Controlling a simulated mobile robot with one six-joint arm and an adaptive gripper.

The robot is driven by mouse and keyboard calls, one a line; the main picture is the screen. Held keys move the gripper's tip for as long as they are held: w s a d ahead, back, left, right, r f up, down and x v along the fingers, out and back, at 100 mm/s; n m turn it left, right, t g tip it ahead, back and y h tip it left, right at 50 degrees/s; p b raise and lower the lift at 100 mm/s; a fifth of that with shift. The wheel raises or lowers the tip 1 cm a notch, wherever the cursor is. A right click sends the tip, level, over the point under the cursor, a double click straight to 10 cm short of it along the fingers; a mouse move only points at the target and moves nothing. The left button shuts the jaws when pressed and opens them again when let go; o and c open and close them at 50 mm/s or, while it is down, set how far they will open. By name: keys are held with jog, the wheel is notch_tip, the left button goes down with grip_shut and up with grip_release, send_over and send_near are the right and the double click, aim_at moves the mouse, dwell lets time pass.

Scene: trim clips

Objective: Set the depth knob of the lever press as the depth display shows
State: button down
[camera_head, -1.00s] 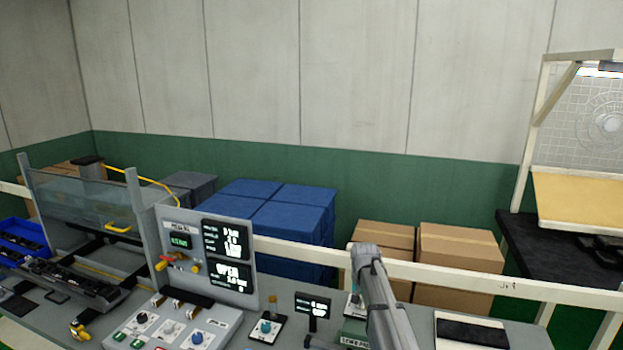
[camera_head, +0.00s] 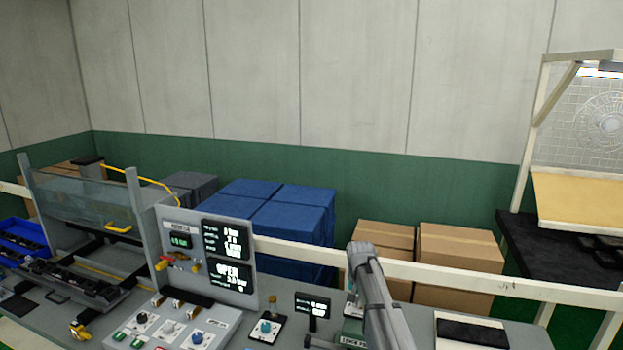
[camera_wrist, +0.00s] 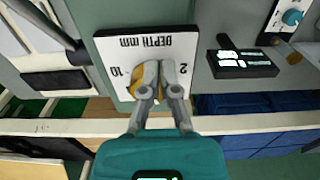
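The depth knob (camera_wrist: 133,80) is yellowish and sits on a white plate (camera_wrist: 119,50) lettered "DEPTH mm", upside down in the wrist view, with the marks 10 and 2 visible. My gripper (camera_wrist: 159,72) is over the knob with its two grey fingertips close together. The fingers cover much of the knob, so its pointer and any contact are hidden. A small black display (camera_wrist: 243,64) stands beside the plate. It also shows in the head view (camera_head: 312,306), its text too small to read. The green lever press (camera_head: 353,334) is partly behind my arm.
A small plate with a teal knob (camera_head: 266,328) stands left of the black display. Further left are a control box (camera_head: 192,335) and a panel with screens (camera_head: 228,240), one reading "OPEN". A white tray with a black pad (camera_head: 472,333) lies to the right.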

jog(key=shift+s+a, duration=0.25)
dwell(0.3)
jog(key=shift+r, duration=0.1)
notch_tip(320, 180, up, 6)
jog(key=p, duration=0.6)
dwell(0.5)
jog(key=shift+s+d+r+p, duration=0.2)
jog(key=shift+d+p, duration=0.05)
jog(key=shift+d, duration=0.35)
jog(key=shift+s+d+r+p, duration=0.2)
jog(key=shift+d+p, duration=0.05)
jog(key=shift+d, duration=0.3)
jog(key=shift+f, duration=0.2)
notch_tip(320, 180, down, 7)
jog(key=b, duration=0.7)
jog(key=shift+r, duration=0.2)
